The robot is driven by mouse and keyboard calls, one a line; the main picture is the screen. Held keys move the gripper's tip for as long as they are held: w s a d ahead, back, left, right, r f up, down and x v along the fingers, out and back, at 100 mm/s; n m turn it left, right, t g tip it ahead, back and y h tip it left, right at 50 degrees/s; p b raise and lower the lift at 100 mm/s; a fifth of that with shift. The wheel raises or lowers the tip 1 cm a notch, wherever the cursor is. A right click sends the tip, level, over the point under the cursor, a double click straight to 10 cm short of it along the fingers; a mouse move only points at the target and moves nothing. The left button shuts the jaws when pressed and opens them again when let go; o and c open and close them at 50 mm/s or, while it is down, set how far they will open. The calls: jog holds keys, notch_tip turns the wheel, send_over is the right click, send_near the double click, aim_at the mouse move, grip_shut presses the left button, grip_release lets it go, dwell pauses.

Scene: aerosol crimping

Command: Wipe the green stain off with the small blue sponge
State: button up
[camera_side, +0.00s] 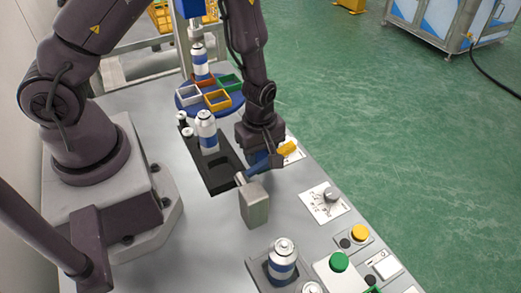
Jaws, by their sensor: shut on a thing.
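My gripper (264,156) is low over the grey worktop, right of the black recessed tray. I cannot make out a small blue sponge. No green stain shows on the worktop; my arm and the held thing hide part of it.
A white-and-blue can (207,134) stands at the black tray (219,182). Another can (282,262) stands in a front holder. Behind is a blue turntable (183,102) with coloured bins. A green button (338,261), yellow button (359,231) and knob panel (325,204) line the right side.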

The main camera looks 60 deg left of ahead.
jog(key=shift+f, duration=0.65)
jog(key=shift+a, duration=3.2)
jog(key=shift+d+r, duration=0.1)
jog(key=shift+d, duration=3.2)
jog(key=shift+a, duration=3.25)
jog(key=shift+d+f, duration=0.2)
jog(key=shift+d, duration=0.2)
jog(key=shift+d+r, duration=0.2)
jog(key=shift+d, duration=2.65)
jog(key=shift+f, duration=0.1)
